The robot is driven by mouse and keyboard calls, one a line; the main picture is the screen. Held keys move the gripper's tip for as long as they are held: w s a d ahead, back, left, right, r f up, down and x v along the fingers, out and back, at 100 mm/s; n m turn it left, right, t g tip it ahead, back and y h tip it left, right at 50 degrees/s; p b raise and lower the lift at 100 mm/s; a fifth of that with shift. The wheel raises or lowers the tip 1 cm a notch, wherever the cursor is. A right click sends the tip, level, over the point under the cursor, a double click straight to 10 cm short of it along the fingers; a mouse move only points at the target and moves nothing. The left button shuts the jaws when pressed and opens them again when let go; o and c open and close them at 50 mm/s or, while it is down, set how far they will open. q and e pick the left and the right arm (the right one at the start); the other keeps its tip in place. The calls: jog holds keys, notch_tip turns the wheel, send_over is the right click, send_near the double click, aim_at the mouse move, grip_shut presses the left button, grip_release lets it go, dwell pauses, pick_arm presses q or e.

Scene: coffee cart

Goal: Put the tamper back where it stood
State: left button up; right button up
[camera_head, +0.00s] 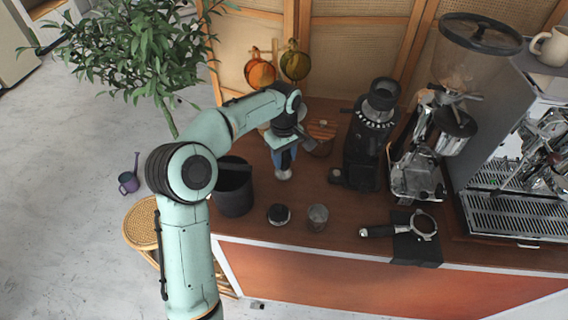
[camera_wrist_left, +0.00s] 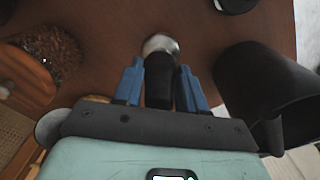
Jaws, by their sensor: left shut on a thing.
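The tamper has a black handle and a rounded silver base (camera_head: 283,174). My left gripper (camera_head: 284,158) is shut on it, over the left part of the wooden counter. In the left wrist view the blue fingers of the left gripper (camera_wrist_left: 159,85) lie on both sides of the black handle, and the tamper's silver base (camera_wrist_left: 160,44) sticks out beyond the fingertips. The tamper looks about upright. I cannot tell whether its base touches the counter. My right gripper is not in view.
A black bin (camera_head: 233,195) stands left of the tamper. A round black piece (camera_head: 279,214) and a metal cup (camera_head: 317,217) stand in front. A bean jar (camera_head: 322,130) and black grinder (camera_head: 370,140) are at right. A portafilter (camera_head: 378,232) lies farther right.

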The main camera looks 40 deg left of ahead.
aim_at(284, 163)
pick_arm(q)
notch_tip(284, 163, down, 3)
jog(key=shift+s+r, duration=0.15)
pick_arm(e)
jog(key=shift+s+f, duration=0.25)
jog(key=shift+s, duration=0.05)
pick_arm(q)
jog(key=shift+f, duration=0.25)
jog(key=o, duration=1.2)
jog(key=shift+c, duration=0.2)
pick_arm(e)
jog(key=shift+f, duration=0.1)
pick_arm(q)
jog(key=shift+r, duration=0.1)
